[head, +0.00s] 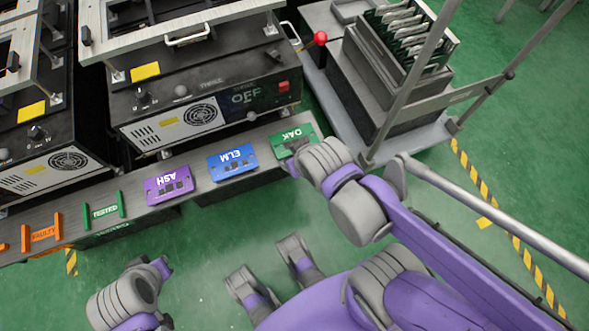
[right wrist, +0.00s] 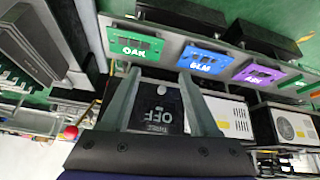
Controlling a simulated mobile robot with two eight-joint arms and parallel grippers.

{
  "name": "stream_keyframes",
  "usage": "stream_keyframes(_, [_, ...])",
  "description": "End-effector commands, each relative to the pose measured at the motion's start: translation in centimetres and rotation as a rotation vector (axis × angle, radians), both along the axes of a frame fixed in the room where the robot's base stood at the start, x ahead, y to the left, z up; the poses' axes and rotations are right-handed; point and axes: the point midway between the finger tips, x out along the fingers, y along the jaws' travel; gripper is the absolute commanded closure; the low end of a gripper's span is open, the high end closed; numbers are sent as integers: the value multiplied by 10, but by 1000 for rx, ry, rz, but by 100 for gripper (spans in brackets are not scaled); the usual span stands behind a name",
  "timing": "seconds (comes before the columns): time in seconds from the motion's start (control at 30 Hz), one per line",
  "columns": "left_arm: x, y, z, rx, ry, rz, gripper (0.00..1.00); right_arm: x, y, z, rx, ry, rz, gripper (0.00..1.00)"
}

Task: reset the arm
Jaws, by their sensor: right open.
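My right arm reaches in from the right in the head view, its grey wrist beside the green OAK plate (head: 292,138) and covering that plate's lower right corner. Its fingers are mostly hidden there. In the right wrist view my right gripper (right wrist: 160,74) is open and empty, and a black panel reading OFF (right wrist: 157,108) shows beyond and between its fingers. A red ball knob (head: 320,38) stands on the right side of the tester; it also shows at the left in the right wrist view (right wrist: 70,132). My left arm shows only in part at the lower left; I make out no left gripper.
A long narrow bench carries the blue ELM plate (head: 233,163), the purple ASH plate (head: 169,185), and green TESTED (head: 104,211) and orange FAULTY (head: 43,234) markers. Behind it stands a black tester (head: 205,95). A metal-framed cart (head: 375,75) is at right. Green floor is open in front.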

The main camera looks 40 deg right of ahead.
Motion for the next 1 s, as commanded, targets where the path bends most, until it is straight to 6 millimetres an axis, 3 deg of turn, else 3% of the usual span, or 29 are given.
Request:
stream_keyframes(0.03, [0,0,0,0,0,0,100,-14,12,-3,22,48,40,39])
stream_keyframes(0.17, [0,0,0,0,0,0,100,-32,26,-7,48,111,91,39])
stream_keyframes(0.43, [0,0,0,0,0,0,100,-33,26,-7,50,116,94,39])
stream_keyframes(0.57, [0,0,10,0,-3,0,100,-33,26,3,49,112,92,39])
stream_keyframes(0.77, [1,0,58,0,-19,0,100,-32,26,51,48,96,91,39])
stream_keyframes(1.0, [13,0,138,0,-48,0,100,-19,26,131,47,67,92,39])
